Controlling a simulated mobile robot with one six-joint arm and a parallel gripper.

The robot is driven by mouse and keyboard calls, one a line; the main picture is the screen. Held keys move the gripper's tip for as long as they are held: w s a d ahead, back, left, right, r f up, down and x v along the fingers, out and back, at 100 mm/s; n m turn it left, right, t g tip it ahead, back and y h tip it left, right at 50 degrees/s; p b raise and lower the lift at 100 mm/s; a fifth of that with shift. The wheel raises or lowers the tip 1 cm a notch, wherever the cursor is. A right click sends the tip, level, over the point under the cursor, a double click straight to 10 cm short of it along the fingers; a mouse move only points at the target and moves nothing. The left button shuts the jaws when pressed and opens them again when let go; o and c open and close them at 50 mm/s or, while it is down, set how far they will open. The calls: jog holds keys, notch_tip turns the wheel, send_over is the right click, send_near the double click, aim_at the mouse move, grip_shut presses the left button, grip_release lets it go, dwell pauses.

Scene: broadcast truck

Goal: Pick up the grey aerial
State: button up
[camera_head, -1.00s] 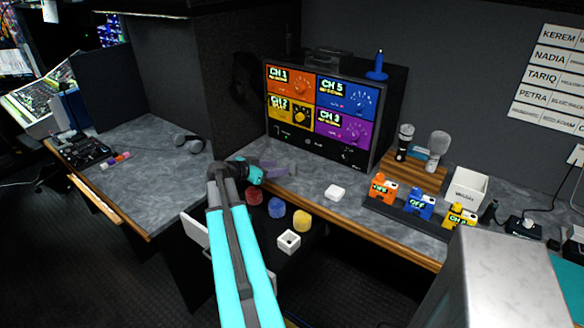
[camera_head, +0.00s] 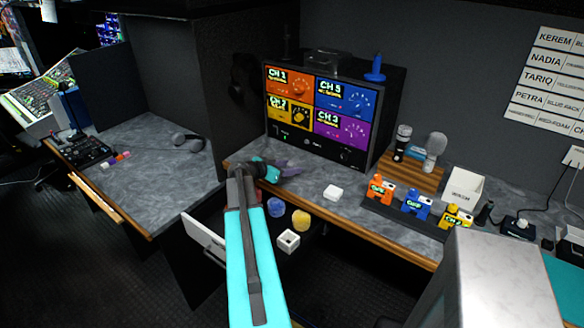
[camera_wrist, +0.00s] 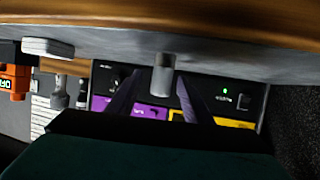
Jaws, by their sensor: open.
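A short upright grey cylinder (camera_wrist: 163,75), which looks like the grey aerial, stands near the desk edge in the wrist view, with the picture upside down. My gripper (camera_wrist: 158,74) is open, with one purple finger to each side of the cylinder and a visible gap to each. I cannot tell how far beyond the fingertips it stands. In the head view my gripper (camera_head: 291,168) is low over the desk in front of the channel screen; the cylinder cannot be made out there.
The channel screen (camera_head: 316,115) stands close behind my gripper, with a blue aerial (camera_head: 376,66) and a dark thin upright piece (camera_head: 287,44) on top. A white block (camera_head: 333,192) lies to the right. Orange, blue and yellow packs stand farther right. An open drawer (camera_head: 204,239) is below.

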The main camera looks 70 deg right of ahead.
jog(key=shift+d, duration=0.15)
jog(key=p+x, duration=0.2)
jog(key=shift+s+d+r, duration=0.1)
jog(key=shift+s+d, duration=0.1)
jog(key=shift+d, duration=0.1)
jog(key=shift+p+x, duration=0.7)
jog(key=shift+x, duration=0.5)
jog(key=shift+c, duration=0.3)
jog(key=c, duration=1.1)
